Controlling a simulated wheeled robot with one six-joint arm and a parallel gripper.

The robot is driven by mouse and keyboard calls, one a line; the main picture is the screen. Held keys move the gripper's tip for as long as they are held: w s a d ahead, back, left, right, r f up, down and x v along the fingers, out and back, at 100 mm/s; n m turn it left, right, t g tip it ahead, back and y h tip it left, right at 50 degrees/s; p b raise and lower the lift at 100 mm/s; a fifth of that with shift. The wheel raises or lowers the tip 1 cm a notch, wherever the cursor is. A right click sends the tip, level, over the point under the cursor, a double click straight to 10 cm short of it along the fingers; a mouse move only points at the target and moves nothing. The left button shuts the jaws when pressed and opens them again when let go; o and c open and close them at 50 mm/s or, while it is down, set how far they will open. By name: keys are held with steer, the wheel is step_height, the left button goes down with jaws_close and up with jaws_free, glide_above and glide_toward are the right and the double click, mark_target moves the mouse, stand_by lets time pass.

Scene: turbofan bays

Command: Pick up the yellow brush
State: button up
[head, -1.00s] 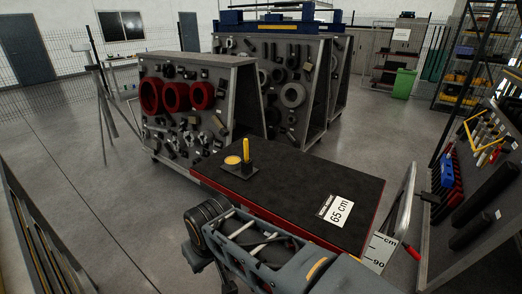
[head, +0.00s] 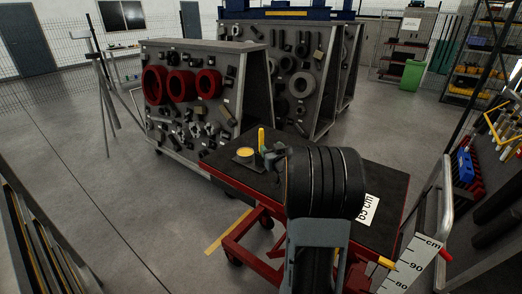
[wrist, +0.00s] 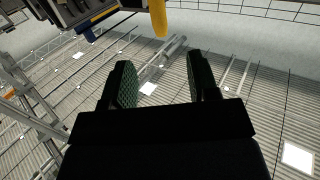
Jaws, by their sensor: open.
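The yellow brush (head: 261,137) stands upright at the far left part of the black-topped cart (head: 222,169). Its lower end is hidden in the head view by my gripper (head: 272,157), which is close beside it on the near right side. In the wrist view the yellow brush (wrist: 159,18) shows at the top edge, beyond the fingertips and partly cut off. My gripper (wrist: 161,80) is open there, with nothing between its two dark fingers.
A round yellow-topped piece (head: 245,152) sits just left of the brush. A white card (head: 370,208) lies on the cart's right part. A grey board (head: 190,98) with red rings stands behind. Open floor (head: 150,215) lies left of the cart.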

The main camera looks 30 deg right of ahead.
mark_target(262, 135)
steer(key=shift+t, duration=0.3)
steer(key=x, duration=0.5)
steer(key=p+x, duration=0.1)
steer(key=x, duration=0.1)
steer(key=shift+w+d, duration=0.15)
steer(key=shift+d, duration=0.15)
steer(key=shift+p+x, duration=0.85)
steer(key=shift+x, duration=2.4)
steer(key=shift+a+f, duration=0.2)
